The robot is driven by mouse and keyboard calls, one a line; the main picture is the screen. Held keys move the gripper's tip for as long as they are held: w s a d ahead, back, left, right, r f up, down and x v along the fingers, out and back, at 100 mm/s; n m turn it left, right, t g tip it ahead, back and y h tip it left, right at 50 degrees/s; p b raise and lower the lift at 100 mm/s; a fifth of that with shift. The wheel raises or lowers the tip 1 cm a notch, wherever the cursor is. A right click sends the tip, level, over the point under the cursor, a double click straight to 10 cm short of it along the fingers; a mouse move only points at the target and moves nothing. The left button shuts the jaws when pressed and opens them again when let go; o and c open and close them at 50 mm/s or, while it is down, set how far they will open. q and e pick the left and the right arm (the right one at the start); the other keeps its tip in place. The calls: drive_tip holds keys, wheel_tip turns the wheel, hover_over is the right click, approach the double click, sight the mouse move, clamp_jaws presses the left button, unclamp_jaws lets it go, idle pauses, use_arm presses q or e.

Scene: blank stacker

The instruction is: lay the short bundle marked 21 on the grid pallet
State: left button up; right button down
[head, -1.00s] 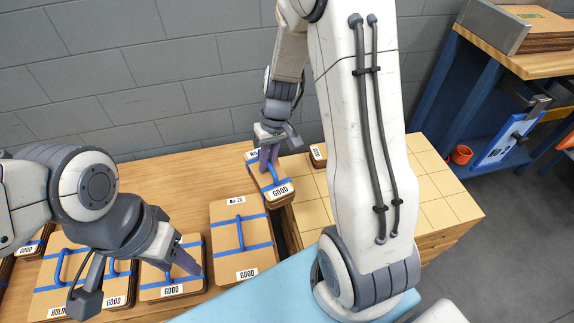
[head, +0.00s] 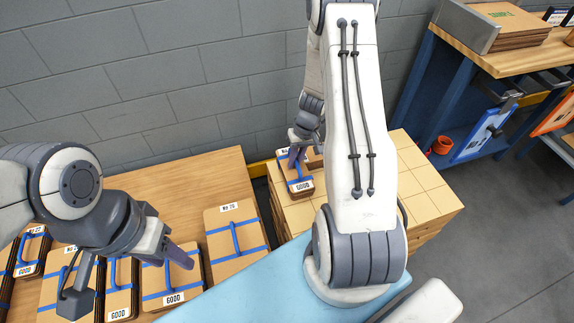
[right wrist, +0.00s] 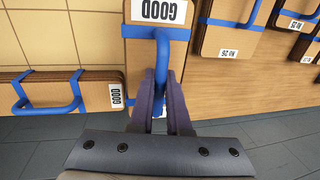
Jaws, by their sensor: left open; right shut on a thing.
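My right gripper (head: 297,155) is shut on the blue handle of a short cardboard bundle (head: 300,187) with a GOOD label. Its number label is mostly hidden. The bundle hangs over the left part of the grid pallet (head: 417,183); I cannot tell whether it touches. In the right wrist view the gripper (right wrist: 160,80) grips the handle of the bundle (right wrist: 140,45), and the pallet grid (right wrist: 60,30) lies to the left. My left gripper (head: 180,256) is open and empty, over a GOOD bundle (head: 160,284) on the wooden table.
Another GOOD bundle (right wrist: 98,96) sits on the pallet close beside the held one. A large bundle (head: 225,222) and several others stand on the table (head: 150,195). The pallet's right part is clear. A blue bench (head: 440,110) stands at right.

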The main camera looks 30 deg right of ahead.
sight(286, 160)
drive_tip(key=w+f, duration=0.1)
drive_tip(key=w, duration=0.1)
drive_tip(key=w+f, duration=0.1)
drive_tip(key=w, duration=0.1)
drive_tip(key=shift+a+f, duration=0.2)
drive_tip(key=shift+f, duration=0.2)
drive_tip(key=shift+w+f, duration=0.1)
drive_tip(key=shift+f, duration=1.75)
drive_tip(key=shift+f, duration=0.2)
drive_tip(key=c, duration=0.9)
unclamp_jaws()
drive_tip(key=shift+r, duration=0.1)
